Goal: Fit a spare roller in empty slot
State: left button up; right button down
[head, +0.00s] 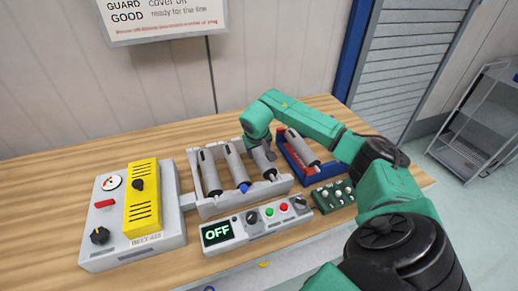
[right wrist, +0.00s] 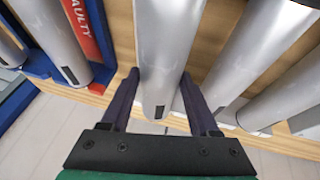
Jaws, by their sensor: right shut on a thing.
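My right gripper (head: 259,143) is shut on a grey roller (head: 264,161) at the right part of the pale roller rack (head: 273,188). In the right wrist view the two dark fingers of the gripper (right wrist: 160,78) stand on either side of this roller (right wrist: 166,40). I cannot tell whether its ends sit in the slot. Two more rollers stand to its left in the rack, a plain one (head: 209,172) and one with a blue end (head: 236,165). My left gripper is not in view.
A blue tray (head: 290,160) right of the rack has a red FAULTY label (right wrist: 82,30) and holds a roller (head: 302,147). A control box (head: 220,235) reading OFF, a green button box (head: 334,196) and a grey-yellow unit (head: 112,235) stand nearby. Bare wood lies behind.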

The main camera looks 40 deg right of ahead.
jog(key=shift+d+r, duration=0.1)
jog(key=shift+d, duration=0.15)
jog(key=shift+a, duration=0.15)
jog(key=shift+f+b, duration=0.55)
jog(key=shift+f, duration=0.4)
jog(key=shift+f, duration=0.2)
jog(key=shift+c, duration=0.2)
grip_release()
jog(key=shift+s, duration=0.1)
